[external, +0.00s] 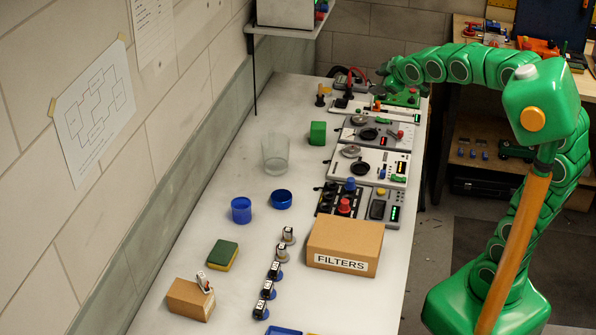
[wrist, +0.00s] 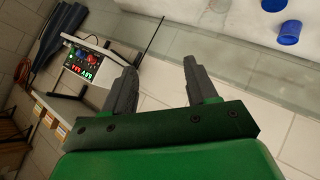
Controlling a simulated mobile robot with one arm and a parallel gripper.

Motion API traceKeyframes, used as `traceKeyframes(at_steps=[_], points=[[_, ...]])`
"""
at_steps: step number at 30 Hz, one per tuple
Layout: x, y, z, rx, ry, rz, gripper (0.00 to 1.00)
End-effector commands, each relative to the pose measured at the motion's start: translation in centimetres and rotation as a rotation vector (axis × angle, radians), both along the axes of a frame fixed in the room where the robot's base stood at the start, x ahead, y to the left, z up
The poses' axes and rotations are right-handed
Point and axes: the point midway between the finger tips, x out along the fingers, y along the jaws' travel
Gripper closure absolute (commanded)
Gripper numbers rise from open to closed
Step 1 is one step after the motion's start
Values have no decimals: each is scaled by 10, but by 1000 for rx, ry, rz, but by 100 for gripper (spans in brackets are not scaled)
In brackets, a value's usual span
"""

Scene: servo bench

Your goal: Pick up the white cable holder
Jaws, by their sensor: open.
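I cannot make out a white cable holder for certain in either view. A small white and dark piece (external: 204,282) stands on a brown block (external: 187,301) at the front left of the bench in the external view; it may or may not be the holder. My gripper (wrist: 161,72) is open and empty in the wrist view, its two grey fingers apart. In the external view my arm reaches to the far end of the bench, far from that piece, and its fingers are too small to make out.
A FILTERS box (external: 345,243), a sponge (external: 222,255), a blue cup (external: 241,210), a clear glass (external: 276,154) and a green cube (external: 318,133) stand on the bench (external: 240,300). Several small dark-and-white units (external: 274,271) form a row. Panels with knobs line the right edge.

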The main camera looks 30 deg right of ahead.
Motion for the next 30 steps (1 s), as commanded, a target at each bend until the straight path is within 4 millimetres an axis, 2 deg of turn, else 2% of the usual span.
traceKeyframes(at_steps=[1, 4, 8, 11, 14, 18, 22, 25, 30], points=[[17, 10, 11, -44, -55, 44, 43], [41, 27, 19, -169, -137, 131, 43], [69, 55, 18, -369, -224, 262, 43], [89, 87, 18, -538, -305, 382, 43], [106, 127, 11, -710, -389, 515, 43], [120, 194, -2, -943, -525, 716, 43], [120, 262, -22, -1145, -663, 908, 43], [111, 318, -46, -1285, -782, 1061, 43], [76, 413, -98, -1489, -1020, 1323, 43]])
